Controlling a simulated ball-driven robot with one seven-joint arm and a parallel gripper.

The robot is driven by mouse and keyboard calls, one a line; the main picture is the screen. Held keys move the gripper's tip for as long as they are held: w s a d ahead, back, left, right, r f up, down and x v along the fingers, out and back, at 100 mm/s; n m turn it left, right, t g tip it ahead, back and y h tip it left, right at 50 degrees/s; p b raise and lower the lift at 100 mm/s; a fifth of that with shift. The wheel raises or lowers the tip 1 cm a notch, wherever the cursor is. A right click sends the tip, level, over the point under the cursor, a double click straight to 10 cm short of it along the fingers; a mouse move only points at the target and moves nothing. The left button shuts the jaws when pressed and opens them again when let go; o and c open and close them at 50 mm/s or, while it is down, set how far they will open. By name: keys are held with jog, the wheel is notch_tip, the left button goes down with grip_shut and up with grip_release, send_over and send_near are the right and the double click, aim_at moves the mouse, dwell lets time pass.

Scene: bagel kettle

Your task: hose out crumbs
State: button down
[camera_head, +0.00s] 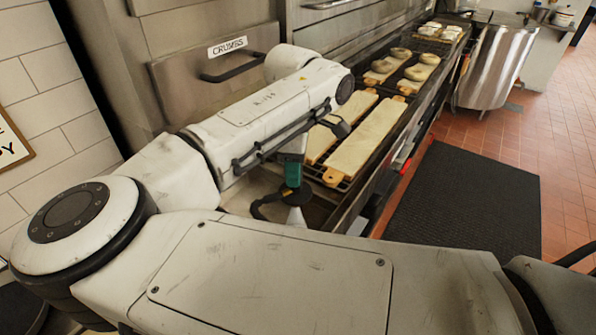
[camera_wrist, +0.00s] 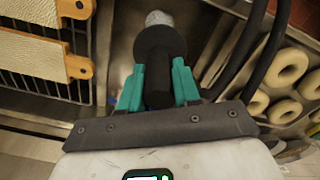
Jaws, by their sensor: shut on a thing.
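My gripper (camera_head: 291,183) hangs below the arm over a steel bay at the near end of the rack line. In the wrist view its teal fingers (camera_wrist: 158,66) are shut on a black nozzle (camera_wrist: 158,48) with a round flange and a grey tip. The grey cone tip (camera_head: 297,217) points down in the head view. Black hose (camera_wrist: 262,45) runs along the right of the wrist view. A steel front labelled CRUMBS (camera_head: 228,46) with a black bar handle (camera_head: 233,69) stands behind my arm. I cannot make out crumbs, and my arm hides part of the bay.
Long pale boards (camera_head: 352,136) lie on the wire rack just right of my gripper. Bagels (camera_head: 416,72) sit on boards farther along. A steel kettle (camera_head: 494,66) stands at the back right. A black floor mat (camera_head: 468,203) lies clear on the red tiles.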

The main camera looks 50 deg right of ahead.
jog(key=w+b, duration=0.3)
jog(key=w, duration=0.4)
jog(key=shift+w, duration=0.35)
dwell(1.1)
jog(key=shift+a, duration=0.15)
dwell(1.1)
